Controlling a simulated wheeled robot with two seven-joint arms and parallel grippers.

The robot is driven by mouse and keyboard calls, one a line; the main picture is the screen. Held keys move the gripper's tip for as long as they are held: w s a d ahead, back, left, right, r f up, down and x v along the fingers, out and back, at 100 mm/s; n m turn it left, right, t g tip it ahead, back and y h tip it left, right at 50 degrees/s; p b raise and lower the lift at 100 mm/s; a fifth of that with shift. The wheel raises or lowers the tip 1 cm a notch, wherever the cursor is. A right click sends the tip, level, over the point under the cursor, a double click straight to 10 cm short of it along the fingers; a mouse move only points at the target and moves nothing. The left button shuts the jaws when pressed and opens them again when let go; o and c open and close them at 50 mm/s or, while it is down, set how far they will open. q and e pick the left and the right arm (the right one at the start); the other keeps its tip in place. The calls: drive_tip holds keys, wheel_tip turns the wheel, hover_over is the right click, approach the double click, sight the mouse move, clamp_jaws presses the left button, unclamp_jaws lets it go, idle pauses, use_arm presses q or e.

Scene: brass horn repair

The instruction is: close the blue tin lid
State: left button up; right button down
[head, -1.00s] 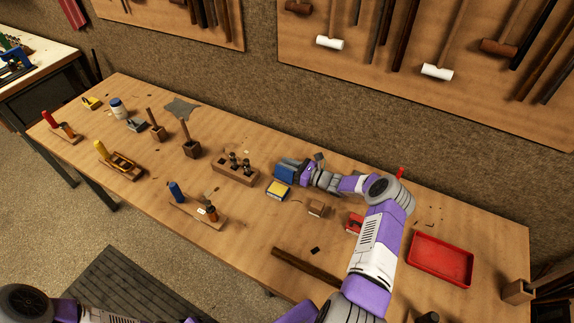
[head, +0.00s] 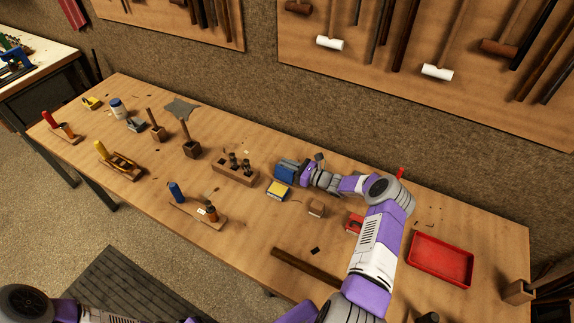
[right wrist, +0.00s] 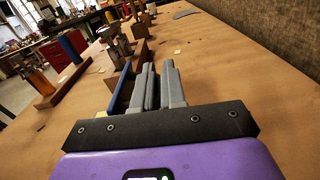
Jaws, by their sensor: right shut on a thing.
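The blue tin lid (head: 286,172) shows as a blue face at the middle of the head view, tilted up at the end of my right gripper (head: 297,167). In the right wrist view the lid (right wrist: 122,84) is a thin upright blue plate just left of the grey fingers of my right gripper (right wrist: 159,75). The fingers are close together. Their contact with the lid is not clear, and the tin's body is mostly hidden. My left gripper is out of view.
A small wooden block (head: 316,208) and a red tray (head: 441,259) are to the right.

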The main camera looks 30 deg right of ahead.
sight(283, 169)
drive_tip(key=shift+s, duration=0.1)
idle(0.9)
drive_tip(key=n, duration=0.1)
drive_tip(key=a+r+n+p, duration=0.1)
drive_tip(key=n, duration=0.1)
drive_tip(key=shift+s+a+r, duration=0.1)
drive_tip(key=shift+s, duration=0.2)
drive_tip(key=shift+s+a+r+n+p, duration=0.25)
drive_tip(key=shift+a+n+p, duration=0.15)
drive_tip(key=shift+n, duration=0.55)
drive_tip(key=shift+s+a+r+n+p, duration=0.1)
drive_tip(key=shift+s+a+n+p, duration=0.25)
drive_tip(key=shift+n, duration=0.6)
drive_tip(key=shift+w+a, duration=0.15)
drive_tip(key=c, duration=1.5)
unclamp_jaws()
drive_tip(key=v, duration=0.7)
drive_tip(key=shift+s, duration=0.3)
